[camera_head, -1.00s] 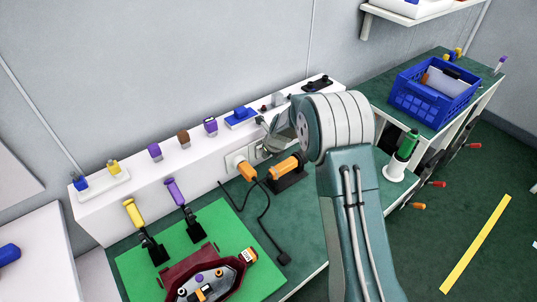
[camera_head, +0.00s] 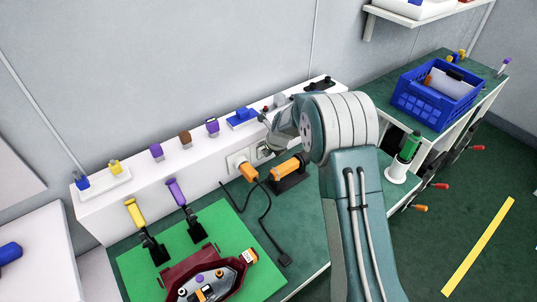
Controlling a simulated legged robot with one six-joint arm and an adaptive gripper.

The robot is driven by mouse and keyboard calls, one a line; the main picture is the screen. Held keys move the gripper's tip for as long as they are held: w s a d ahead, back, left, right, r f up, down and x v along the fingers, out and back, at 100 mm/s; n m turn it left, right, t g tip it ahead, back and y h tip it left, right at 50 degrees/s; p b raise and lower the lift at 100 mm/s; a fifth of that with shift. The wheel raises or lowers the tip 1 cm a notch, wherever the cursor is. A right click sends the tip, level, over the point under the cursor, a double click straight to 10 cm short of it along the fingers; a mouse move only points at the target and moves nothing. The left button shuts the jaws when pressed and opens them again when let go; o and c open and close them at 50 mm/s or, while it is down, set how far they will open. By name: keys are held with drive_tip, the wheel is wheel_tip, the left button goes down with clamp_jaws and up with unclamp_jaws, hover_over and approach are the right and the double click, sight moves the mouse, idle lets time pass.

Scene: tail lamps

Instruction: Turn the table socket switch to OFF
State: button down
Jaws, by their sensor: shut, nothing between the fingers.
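The table socket (camera_head: 235,161) is a pale plate on the front face of the white raised ledge, with an orange plug (camera_head: 248,172) in it and a black cable hanging from it. A second pale plate (camera_head: 263,152) sits just right of it, and its switch position is too small to read. My gripper (camera_head: 267,122) is shut and empty, in front of the ledge just above and right of these plates. It is small, and whether it touches anything cannot be told.
Yellow (camera_head: 134,212) and purple (camera_head: 175,191) handled tools stand on the green mat (camera_head: 218,221). A blue crate (camera_head: 436,98) and a green-topped white stand (camera_head: 403,160) are at right.

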drive_tip(key=v, duration=1.1)
drive_tip(key=shift+r, duration=0.15)
drive_tip(key=shift+s+d, duration=0.15)
